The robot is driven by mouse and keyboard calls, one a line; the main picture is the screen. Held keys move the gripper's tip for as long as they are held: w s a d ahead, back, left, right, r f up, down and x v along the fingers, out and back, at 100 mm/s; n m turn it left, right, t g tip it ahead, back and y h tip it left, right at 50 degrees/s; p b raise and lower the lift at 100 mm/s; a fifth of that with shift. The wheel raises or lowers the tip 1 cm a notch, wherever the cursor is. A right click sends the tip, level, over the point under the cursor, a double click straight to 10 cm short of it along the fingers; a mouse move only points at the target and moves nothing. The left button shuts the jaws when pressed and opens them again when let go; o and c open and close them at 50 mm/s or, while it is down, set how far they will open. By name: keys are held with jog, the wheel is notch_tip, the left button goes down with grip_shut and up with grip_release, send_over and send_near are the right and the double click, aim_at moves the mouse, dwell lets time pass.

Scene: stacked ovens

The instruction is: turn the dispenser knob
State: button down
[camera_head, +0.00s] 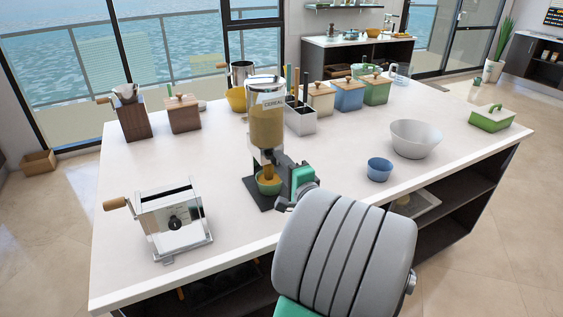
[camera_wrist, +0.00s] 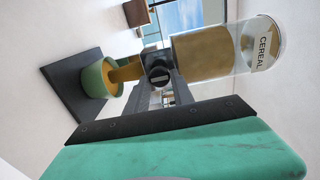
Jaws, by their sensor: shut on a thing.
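The cereal dispenser (camera_head: 267,127) stands on the white counter, a clear cylinder of tan cereal on a dark stand. In the wrist view its cylinder (camera_wrist: 205,54) lies sideways. The knob (camera_wrist: 158,76) is a dark round piece with a light bar, below the cylinder. My gripper (camera_head: 284,164) reaches the dispenser's neck from the right and is shut on the knob; its dark fingers (camera_wrist: 162,92) partly hide it. A tan column of cereal (camera_wrist: 124,73) runs from the outlet into a green bowl (camera_wrist: 95,78) on the base. The bowl also shows in the head view (camera_head: 268,187).
A silver toaster-like machine (camera_head: 175,222) stands to the left. A blue bowl (camera_head: 379,169) and white bowl (camera_head: 415,138) are to the right. Lidded boxes (camera_head: 348,95) and a utensil holder (camera_head: 300,118) stand behind. The counter's left middle is clear.

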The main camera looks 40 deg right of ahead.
dwell(0.3)
jog(key=c, duration=1.1)
grip_release()
jog(key=b+v, duration=0.1)
jog(key=v, duration=0.6)
jog(key=shift+s+a, duration=0.15)
jog(key=shift+s, duration=0.25)
